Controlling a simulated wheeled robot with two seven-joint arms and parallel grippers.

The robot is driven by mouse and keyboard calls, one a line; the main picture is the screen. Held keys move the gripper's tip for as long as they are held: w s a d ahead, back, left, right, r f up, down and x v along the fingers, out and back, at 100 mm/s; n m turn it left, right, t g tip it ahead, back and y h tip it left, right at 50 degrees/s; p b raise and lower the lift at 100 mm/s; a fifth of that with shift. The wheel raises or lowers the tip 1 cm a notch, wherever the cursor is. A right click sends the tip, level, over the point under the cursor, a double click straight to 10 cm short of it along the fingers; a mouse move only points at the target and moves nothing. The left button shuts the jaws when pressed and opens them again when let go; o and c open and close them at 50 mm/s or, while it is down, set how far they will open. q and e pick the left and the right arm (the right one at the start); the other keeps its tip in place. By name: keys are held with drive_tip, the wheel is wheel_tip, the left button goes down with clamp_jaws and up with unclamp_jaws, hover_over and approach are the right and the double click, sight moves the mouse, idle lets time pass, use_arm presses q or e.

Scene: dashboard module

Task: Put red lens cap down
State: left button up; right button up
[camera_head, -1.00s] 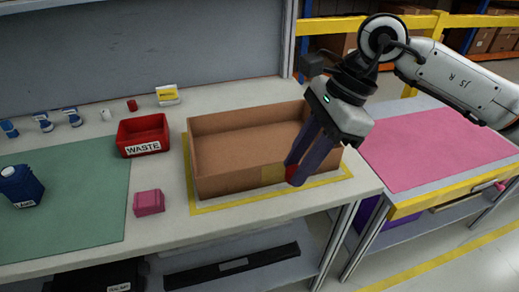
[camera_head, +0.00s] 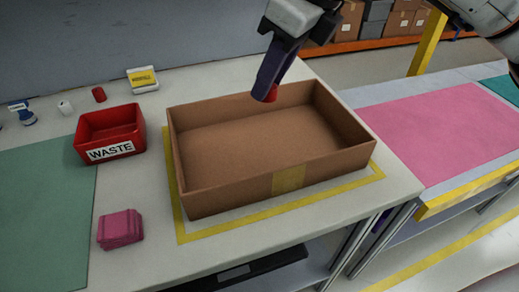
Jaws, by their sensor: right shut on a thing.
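My right gripper (camera_head: 268,92) comes in from the top, over the far side of the open cardboard box (camera_head: 240,191). It is shut on a small red lens cap (camera_head: 271,93), which shows at the fingertips and is partly hidden by the dark fingers. The cap appears to be near the height of the box's far rim, though its exact height is hard to tell. The inside of the box is empty. My left gripper is not in view.
The red WASTE bin (camera_head: 110,131) stands left of the box. A pink block (camera_head: 120,229) sits at the front left. A small red cylinder (camera_head: 99,94), a white cylinder (camera_head: 65,107) and a yellow-and-white box (camera_head: 142,79) stand behind. A pink mat (camera_head: 440,128) covers the right table.

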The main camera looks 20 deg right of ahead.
drive_tip(key=shift+w+f+b, duration=0.15)
drive_tip(key=shift+f+b, duration=0.15)
drive_tip(key=shift+f, duration=0.35)
drive_tip(key=shift+w+f+b, duration=0.15)
drive_tip(key=shift+f+b, duration=0.15)
drive_tip(key=shift+f, duration=0.3)
use_arm(q)
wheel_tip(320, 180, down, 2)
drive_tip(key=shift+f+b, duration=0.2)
drive_tip(key=shift+b, duration=0.2)
use_arm(e)
approach(260, 146)
drive_tip(key=x, duration=0.5)
drive_tip(key=shift+r, duration=0.1)
drive_tip(key=shift+f+b, duration=0.45)
drive_tip(key=shift+b, duration=0.1)
drive_tip(key=o, duration=1)
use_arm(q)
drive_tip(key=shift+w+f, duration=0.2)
use_arm(e)
drive_tip(key=shift+r, duration=0.1)
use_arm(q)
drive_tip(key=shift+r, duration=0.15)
use_arm(e)
drive_tip(key=shift+r, duration=0.1)
